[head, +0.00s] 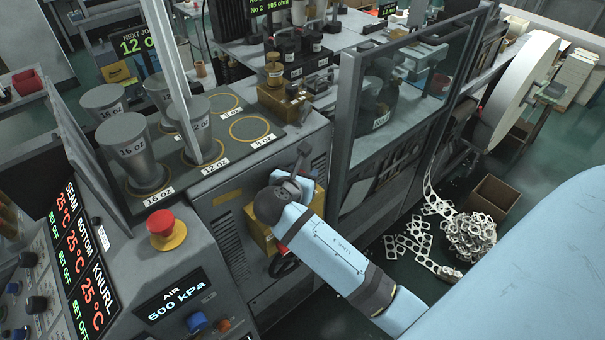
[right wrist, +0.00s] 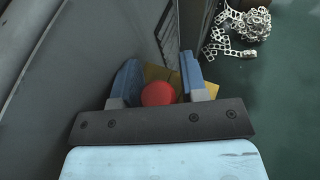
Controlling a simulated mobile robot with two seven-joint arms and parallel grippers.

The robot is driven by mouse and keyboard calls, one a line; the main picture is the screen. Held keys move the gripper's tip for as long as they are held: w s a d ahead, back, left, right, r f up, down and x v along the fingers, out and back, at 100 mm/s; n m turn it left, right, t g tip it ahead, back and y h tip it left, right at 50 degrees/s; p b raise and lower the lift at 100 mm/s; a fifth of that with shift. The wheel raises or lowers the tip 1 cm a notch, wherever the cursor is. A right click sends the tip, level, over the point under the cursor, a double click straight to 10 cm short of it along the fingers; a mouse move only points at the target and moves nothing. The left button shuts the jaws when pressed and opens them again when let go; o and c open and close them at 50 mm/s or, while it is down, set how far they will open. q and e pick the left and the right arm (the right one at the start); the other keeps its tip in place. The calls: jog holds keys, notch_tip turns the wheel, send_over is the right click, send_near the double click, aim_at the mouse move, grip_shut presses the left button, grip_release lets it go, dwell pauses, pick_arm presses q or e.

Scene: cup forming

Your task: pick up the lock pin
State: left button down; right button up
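In the right wrist view, a round red knob (right wrist: 158,93), which looks like the lock pin's head, shows between the blue fingers of my right gripper (right wrist: 159,82). The fingers stand apart on either side of it, with a narrow gap at the right finger; I cannot tell whether the left one touches. A yellow block (right wrist: 158,73) lies behind the knob. In the head view the yellow block (head: 259,230) is on the machine's front, partly covered by my right arm. The knob's place there is hard to make out. My left gripper is not in view.
A red emergency button (head: 161,223) stands on the control panel at left. Grey cup-shaped forms (head: 137,155) stand on the machine top. A clear guard (head: 385,130) rises right of my arm. Metal-coloured scrap strips (head: 470,237) lie on the floor, also in the wrist view (right wrist: 240,22).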

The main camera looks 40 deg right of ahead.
jog(key=shift+s+a, duration=0.1)
jog(key=shift+a+r, duration=0.1)
jog(key=c, duration=0.7)
